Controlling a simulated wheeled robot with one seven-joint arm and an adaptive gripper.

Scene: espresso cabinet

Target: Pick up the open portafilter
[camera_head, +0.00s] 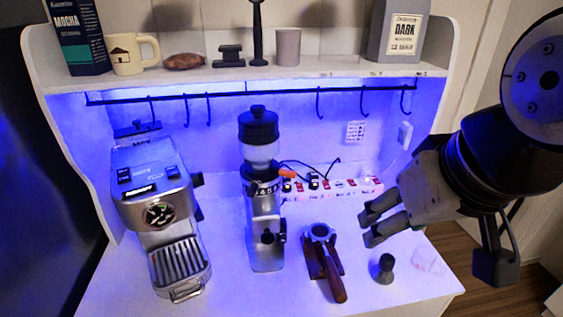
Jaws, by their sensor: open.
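The portafilter (334,281) rests on a dark reddish-brown stand (311,255) on the white counter, right of the grinder. Its round metal head (319,232) is at the back and its brown handle points toward the front. My gripper (366,228) comes in from the right side. Its two fingers are apart, pointing left, with nothing between them. It appears right of the portafilter and apart from it; its exact height above the counter is hard to tell.
An espresso machine (152,210) stands at left and a grinder (262,200) in the middle. A dark tamper (386,268) stands right of the portafilter. A power strip (335,187) with cables lies behind. Hooks hang from a rail (250,94) under the shelf (200,80). The front right counter is mostly clear.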

